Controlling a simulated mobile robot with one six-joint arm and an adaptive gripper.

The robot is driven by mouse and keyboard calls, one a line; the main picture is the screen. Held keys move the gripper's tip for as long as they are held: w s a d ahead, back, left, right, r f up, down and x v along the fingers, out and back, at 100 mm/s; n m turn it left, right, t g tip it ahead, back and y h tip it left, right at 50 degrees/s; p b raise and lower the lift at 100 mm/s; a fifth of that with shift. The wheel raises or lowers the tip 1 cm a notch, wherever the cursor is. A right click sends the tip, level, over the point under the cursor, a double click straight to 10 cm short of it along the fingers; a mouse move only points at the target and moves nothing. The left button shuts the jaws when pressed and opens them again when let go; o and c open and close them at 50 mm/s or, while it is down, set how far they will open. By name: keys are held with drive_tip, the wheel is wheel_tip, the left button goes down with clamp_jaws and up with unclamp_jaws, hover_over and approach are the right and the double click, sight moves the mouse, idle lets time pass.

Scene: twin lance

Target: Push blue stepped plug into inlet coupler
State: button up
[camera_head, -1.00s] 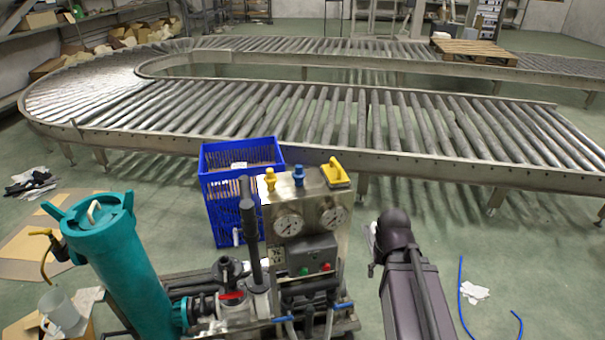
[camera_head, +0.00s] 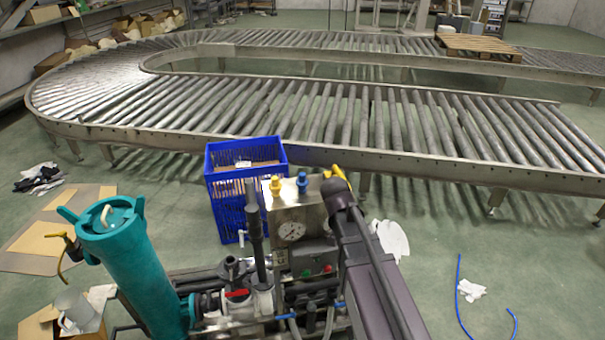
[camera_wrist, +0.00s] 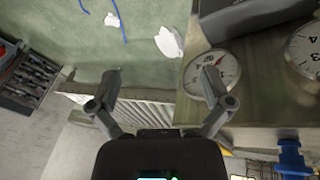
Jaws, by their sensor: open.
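The blue stepped plug (camera_head: 302,181) stands upright on top of the metal gauge panel (camera_head: 296,213) in the head view. It also shows in the wrist view (camera_wrist: 292,158) at the lower right corner, partly cut off by the frame edge. My gripper (camera_wrist: 162,76) is open and empty in the wrist view, with the plug to the right of and below its fingers. The right finger overlaps a round gauge (camera_wrist: 213,76) in the picture. In the head view my arm hides the gripper. I cannot tell which part is the inlet coupler.
A yellow fitting (camera_head: 275,185) stands left of the blue plug. A yellow part (camera_head: 336,171) at the right end of the panel is partly hidden by my arm. A teal filter housing (camera_head: 128,264), a blue crate (camera_head: 222,207) and a roller conveyor (camera_head: 420,135) surround the panel.

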drive_tip(key=w+a+r+m+t+h+p, duration=0.25)
drive_tip(key=w+a+r+p, duration=0.3)
drive_tip(key=a+r, duration=0.45)
drive_tip(key=m+t+p, duration=0.2)
drive_tip(key=t+p, duration=0.1)
drive_tip(key=p, duration=0.1)
approach(301, 179)
drive_tip(key=v, duration=0.2)
drive_tip(key=shift+a+r, duration=0.15)
drive_tip(key=shift+a, duration=0.25)
drive_tip(key=shift+b, duration=0.4)
drive_tip(key=b+x, duration=0.4)
drive_tip(key=x, duration=0.2)
drive_tip(key=shift+d+f+b, duration=0.15)
drive_tip(key=shift+f+b, duration=0.25)
drive_tip(key=shift+f, duration=0.1)
drive_tip(key=shift+b+x, duration=0.5)
drive_tip(key=shift+x, duration=0.4)
drive_tip(key=shift+w+d, duration=0.1)
drive_tip(key=shift+b+x, duration=1.7)
drive_tip(key=shift+x, duration=0.8)
drive_tip(key=shift+d+r, duration=0.15)
